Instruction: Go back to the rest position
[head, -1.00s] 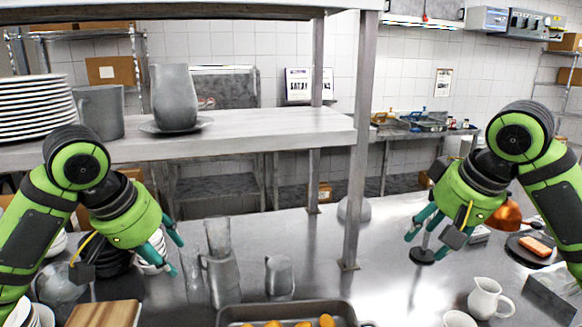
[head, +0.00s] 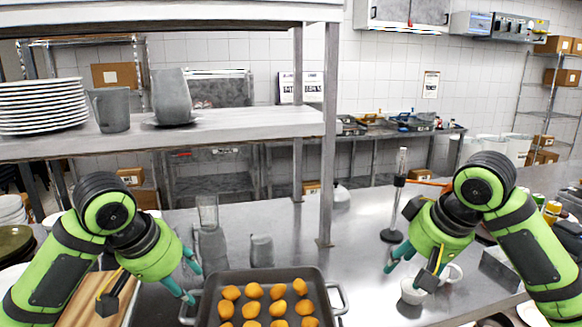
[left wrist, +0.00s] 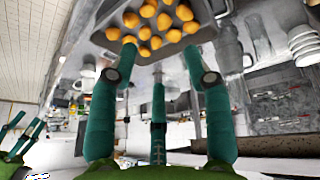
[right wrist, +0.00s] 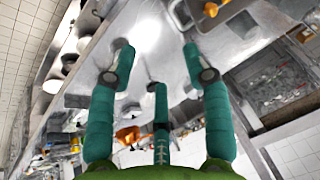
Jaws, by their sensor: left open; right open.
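My left gripper (head: 188,281) is in the head view at the left, its teal fingers spread above the counter beside the baking tray. My right gripper (head: 402,272) is at the right, over the counter near a small white cup (head: 413,292). Both wrist views show the fingers apart with nothing between them: the left gripper's fingers (left wrist: 158,70) frame the tray edge, and the right gripper's fingers (right wrist: 155,65) frame bare metal.
The baking tray (head: 203,300) with several orange pieces lies at the front centre. A shelf (head: 250,128) bears stacked plates (head: 42,106) and a grey jug (head: 172,98). Its post (head: 328,150) stands between my arms.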

